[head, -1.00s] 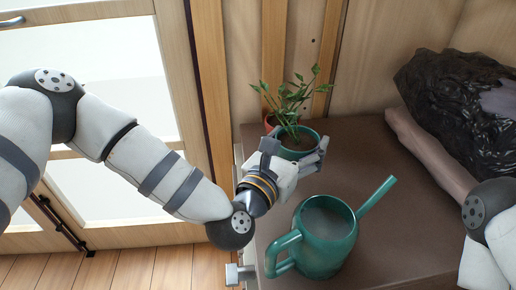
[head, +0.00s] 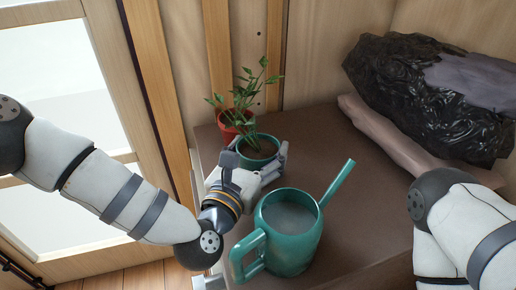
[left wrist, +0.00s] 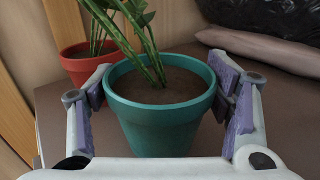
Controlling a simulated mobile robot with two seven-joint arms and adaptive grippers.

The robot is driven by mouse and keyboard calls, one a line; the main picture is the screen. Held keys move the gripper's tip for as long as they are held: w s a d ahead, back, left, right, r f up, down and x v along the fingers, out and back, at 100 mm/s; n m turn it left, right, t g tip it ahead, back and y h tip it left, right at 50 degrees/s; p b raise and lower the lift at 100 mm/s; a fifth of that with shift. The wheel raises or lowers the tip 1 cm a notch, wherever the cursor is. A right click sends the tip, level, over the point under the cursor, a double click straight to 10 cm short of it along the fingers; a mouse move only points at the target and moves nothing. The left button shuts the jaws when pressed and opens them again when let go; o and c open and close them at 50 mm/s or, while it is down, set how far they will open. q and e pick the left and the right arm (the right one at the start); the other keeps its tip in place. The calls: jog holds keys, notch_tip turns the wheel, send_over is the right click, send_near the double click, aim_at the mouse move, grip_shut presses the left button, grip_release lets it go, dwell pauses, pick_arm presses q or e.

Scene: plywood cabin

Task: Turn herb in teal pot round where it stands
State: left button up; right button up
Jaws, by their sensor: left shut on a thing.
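The teal pot (head: 257,160) stands at the left part of the brown tabletop, and it also shows large in the left wrist view (left wrist: 160,125). It looks upright and holds dark soil and a herb (head: 250,110) with thin green stems. In the left wrist view the herb's stems (left wrist: 130,45) lean up to the left. My left gripper (head: 258,155) is shut around the pot, one finger at each side below the rim. Its two fingers also show in the left wrist view (left wrist: 160,96). My right gripper is out of the picture; only my right arm shows.
A terracotta-red pot (head: 231,133) with a plant stands close behind the teal pot, to its left. A teal watering can (head: 290,245) stands in front, its spout pointing up right. A black plastic bag (head: 425,95) lies at the back right.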

pick_arm(q)
jog(key=shift+f, duration=0.35)
jog(key=o, duration=1.7)
jog(key=shift+c, duration=0.2)
